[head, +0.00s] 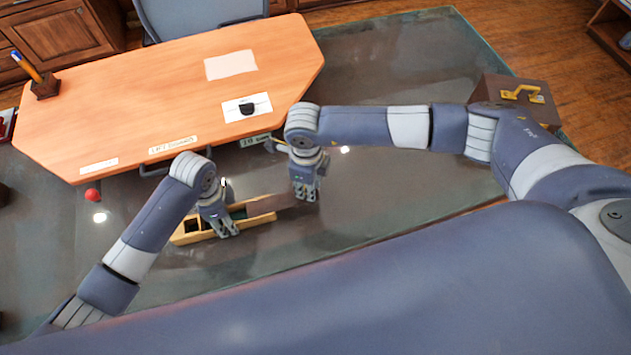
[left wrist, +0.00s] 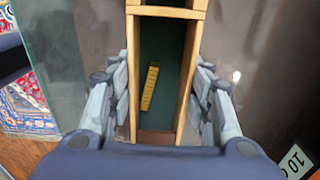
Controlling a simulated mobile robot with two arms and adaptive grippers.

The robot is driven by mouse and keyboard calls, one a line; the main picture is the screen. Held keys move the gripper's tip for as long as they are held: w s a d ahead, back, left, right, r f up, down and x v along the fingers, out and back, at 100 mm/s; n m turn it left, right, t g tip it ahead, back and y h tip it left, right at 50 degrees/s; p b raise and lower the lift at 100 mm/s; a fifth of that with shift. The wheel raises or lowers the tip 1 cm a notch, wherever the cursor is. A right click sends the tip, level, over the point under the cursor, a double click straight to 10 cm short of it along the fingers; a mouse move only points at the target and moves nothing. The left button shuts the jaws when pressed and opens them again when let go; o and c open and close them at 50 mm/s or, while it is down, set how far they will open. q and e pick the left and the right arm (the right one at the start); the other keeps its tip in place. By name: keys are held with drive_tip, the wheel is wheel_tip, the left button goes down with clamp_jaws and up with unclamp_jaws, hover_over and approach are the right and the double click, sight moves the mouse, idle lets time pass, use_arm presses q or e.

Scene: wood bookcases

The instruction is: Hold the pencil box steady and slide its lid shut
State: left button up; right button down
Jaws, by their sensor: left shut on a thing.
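The pencil box (head: 192,239) is a long light-wood box on the glass table, open over most of its length. In the left wrist view its wooden walls (left wrist: 188,75) enclose a green-lined compartment with a yellow piece (left wrist: 150,88) inside. The dark brown lid (head: 264,205) sticks out beyond the box's right end; a brown edge of it shows in the left wrist view (left wrist: 157,137). My left gripper (head: 227,232) is shut on the box, with fingers along both side walls. My right gripper (head: 306,198) points down at the lid's outer end; its finger gap is unclear.
An orange wooden board (head: 130,110) with labels and a handle lies behind the box. A red ball (head: 92,195) sits to the left. A pen stands in a holder (head: 45,86) at far left. A brown case (head: 515,95) is at right. The glass right of my right gripper is clear.

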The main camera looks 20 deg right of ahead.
approach(262, 207)
drive_tip(key=f, duration=0.5)
drive_tip(key=shift+w+d+f, duration=0.1)
drive_tip(key=shift+d+f, duration=0.05)
drive_tip(key=shift+d, duration=0.2)
use_arm(q)
drive_tip(key=shift+d, duration=0.1)
use_arm(e)
drive_tip(key=shift+a, duration=0.4)
drive_tip(key=c, duration=1.3)
unclamp_jaws()
drive_tip(key=shift+c, duration=0.2)
drive_tip(key=shift+d, duration=0.1)
wheel_tip(262, 207, up, 12)
